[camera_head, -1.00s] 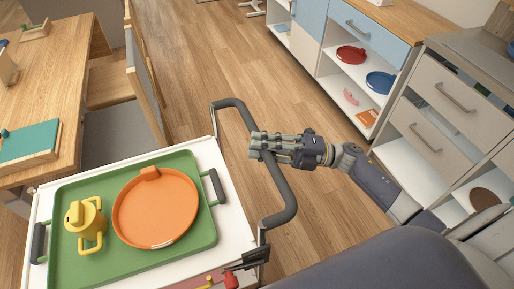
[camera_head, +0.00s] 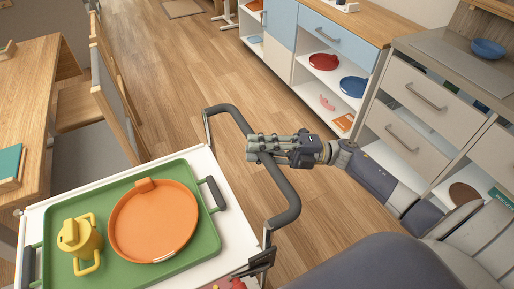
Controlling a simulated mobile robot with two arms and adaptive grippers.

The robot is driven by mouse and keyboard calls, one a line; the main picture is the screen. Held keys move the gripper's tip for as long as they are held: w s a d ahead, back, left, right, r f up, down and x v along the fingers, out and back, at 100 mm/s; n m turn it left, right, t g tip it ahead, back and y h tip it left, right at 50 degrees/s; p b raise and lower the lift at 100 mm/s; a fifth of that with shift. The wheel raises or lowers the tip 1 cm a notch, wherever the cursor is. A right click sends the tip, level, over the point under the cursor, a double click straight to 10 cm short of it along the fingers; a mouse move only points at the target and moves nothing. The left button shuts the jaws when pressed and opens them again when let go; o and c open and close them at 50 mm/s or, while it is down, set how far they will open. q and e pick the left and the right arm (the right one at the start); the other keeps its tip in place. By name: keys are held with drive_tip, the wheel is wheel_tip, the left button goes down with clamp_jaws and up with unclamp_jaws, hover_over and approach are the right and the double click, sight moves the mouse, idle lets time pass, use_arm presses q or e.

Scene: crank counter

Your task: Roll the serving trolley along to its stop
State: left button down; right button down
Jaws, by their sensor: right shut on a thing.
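The serving trolley (camera_head: 205,160) has a white top and stands at the lower left, cut off by the bottom edge. Its dark grey push handle (camera_head: 284,187) curves out on the right side. My right gripper (camera_head: 254,147) is shut on the handle's bar, its fingers across it. On the trolley lies a green tray (camera_head: 205,233) with dark grips. The tray bears an orange plate (camera_head: 153,222) and a yellow cup (camera_head: 78,240) with handles. The trolley's stop cannot be made out.
A wooden table (camera_head: 28,105) and a chair (camera_head: 108,110) stand at the left, close to the trolley. Cabinets with drawers (camera_head: 405,110) and open shelves (camera_head: 335,82) line the right. Bare wooden floor (camera_head: 190,75) lies between them.

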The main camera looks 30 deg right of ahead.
drive_tip(key=shift+d, duration=0.1)
drive_tip(key=c, duration=1.4)
unclamp_jaws()
drive_tip(key=shift+d, duration=0.25)
drive_tip(key=v, duration=1.2)
